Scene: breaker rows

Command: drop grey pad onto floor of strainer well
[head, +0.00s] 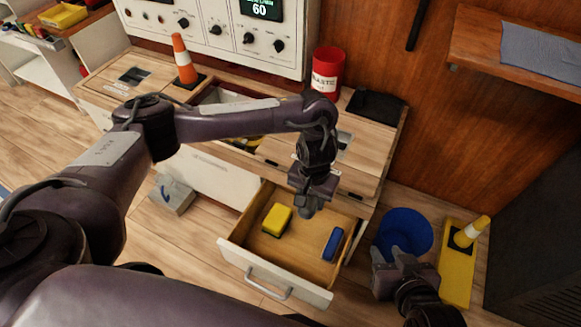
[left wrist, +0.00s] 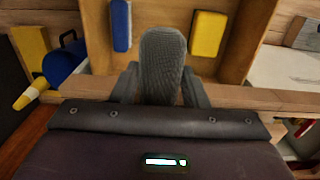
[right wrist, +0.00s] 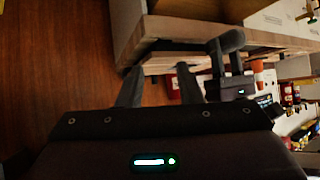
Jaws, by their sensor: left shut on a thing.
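A grey pad (left wrist: 162,62) with a ribbed surface is held between the fingers of my left gripper (left wrist: 160,90). In the head view my left gripper (head: 312,192) points down, with the pad (head: 306,209) below it, above the open drawer (head: 262,262). A recess in the bench top (head: 215,97) lies partly hidden behind my left arm; I cannot tell for sure whether it is the strainer well. My right gripper (head: 400,262) is at the lower right by the blue bucket. Its fingers stand apart and empty in the right wrist view (right wrist: 160,88).
A yellow block (head: 277,219) and a blue block (head: 333,244) lie in the drawer. A blue bucket (head: 405,228) and a yellow plate with a cone (head: 457,278) stand on the floor. An orange cone (head: 183,60), red can (head: 327,72) and black tray (head: 375,105) stand on the bench.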

